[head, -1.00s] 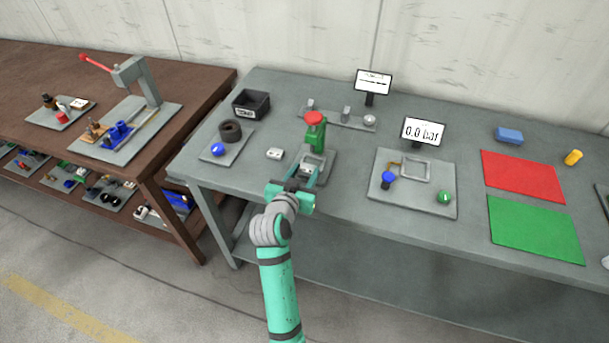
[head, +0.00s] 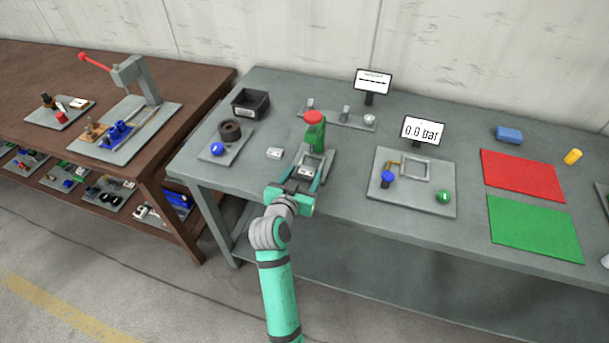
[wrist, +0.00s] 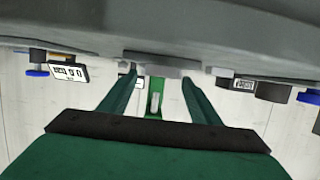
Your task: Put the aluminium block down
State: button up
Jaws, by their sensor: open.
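My gripper (head: 307,172) is open at the front of the green press with a red knob (head: 314,118). A small light grey piece, probably the aluminium block (head: 305,172), shows low between the fingers. Part of it is hidden, and I cannot tell exactly what it rests on. In the wrist view, the two green fingers (wrist: 156,92) stand apart on either side of the green press column (wrist: 155,100); no block is clear there. Another small pale block (head: 274,153) lies on the bench to the left of the gripper.
A black bin (head: 251,103) and a plate with a dark ring (head: 230,130) and blue ball (head: 217,149) stand left. The gauge display (head: 423,131) stands right, beyond a plate with blue and green knobs. Red (head: 522,176) and green (head: 534,229) mats lie farther right.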

jog(key=v, duration=1.1)
jog(key=s+f+n+y, duration=0.4)
jog(key=s+f, duration=0.9)
jog(key=s, duration=0.5)
jog(key=s+d+r, duration=0.1)
jog(key=s+r, duration=0.1)
jog(key=s, duration=0.7)
jog(key=s+d+r+t, duration=0.1)
jog(key=s+d+r, duration=0.1)
jog(key=s, duration=0.8)
jog(key=shift+s+d+t+y, duration=0.25)
jog(key=shift+s+t+y, duration=0.05)
